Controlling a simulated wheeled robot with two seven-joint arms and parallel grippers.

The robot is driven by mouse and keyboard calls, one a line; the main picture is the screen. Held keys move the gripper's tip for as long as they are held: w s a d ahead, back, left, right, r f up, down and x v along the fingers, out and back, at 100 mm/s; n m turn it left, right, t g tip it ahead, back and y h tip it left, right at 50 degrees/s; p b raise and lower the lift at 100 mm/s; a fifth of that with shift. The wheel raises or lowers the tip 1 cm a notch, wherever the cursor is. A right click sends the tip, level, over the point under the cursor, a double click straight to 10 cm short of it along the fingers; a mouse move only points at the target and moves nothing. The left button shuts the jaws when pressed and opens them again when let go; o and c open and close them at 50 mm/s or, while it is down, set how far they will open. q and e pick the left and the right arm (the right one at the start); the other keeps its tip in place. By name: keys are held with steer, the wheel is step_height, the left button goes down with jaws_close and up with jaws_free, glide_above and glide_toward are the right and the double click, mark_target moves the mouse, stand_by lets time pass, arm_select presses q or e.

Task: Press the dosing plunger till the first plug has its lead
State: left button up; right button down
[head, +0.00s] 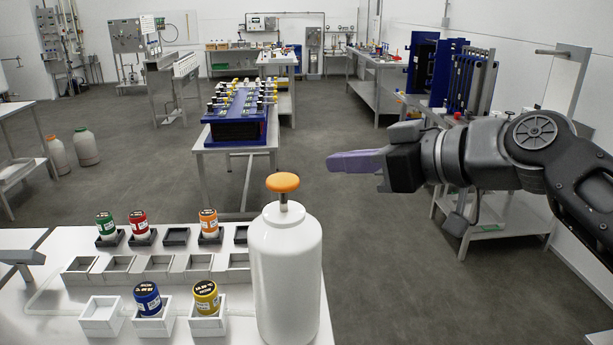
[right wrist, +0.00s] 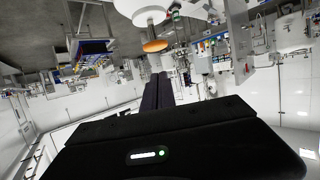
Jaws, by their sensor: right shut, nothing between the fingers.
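The dosing plunger is an orange knob (head: 283,182) on a short metal stem, on top of a white bottle (head: 285,270) at the table's front right. My right gripper (head: 332,163) is shut and empty, to the right of the knob and a little above it, apart from it. In the right wrist view the knob (right wrist: 155,46) shows just beyond the fingertips (right wrist: 157,76). Green (head: 106,225), red (head: 139,223) and orange (head: 208,222) plugs stand upright in dark holders at the back. Blue (head: 148,299) and yellow (head: 206,297) plugs stand in white holders in front. My left gripper is not in view.
The middle row of grey holders (head: 158,267) is empty, as are one white holder (head: 101,316) and some dark ones. A blue rack (head: 240,108) stands on a table behind. The air between gripper and knob is clear.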

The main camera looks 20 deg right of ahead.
mark_target(289, 182)
steer(key=w+a+f, duration=0.1)
steer(key=w+f, duration=0.1)
steer(key=w+a+f+p, duration=0.1)
steer(key=w, duration=0.1)
steer(key=w+a+f, duration=0.1)
steer(key=w+f, duration=0.1)
steer(key=shift+w+a+f+p, duration=0.25)
steer(key=shift+a+f+p, duration=0.05)
steer(key=shift+a+p, duration=0.1)
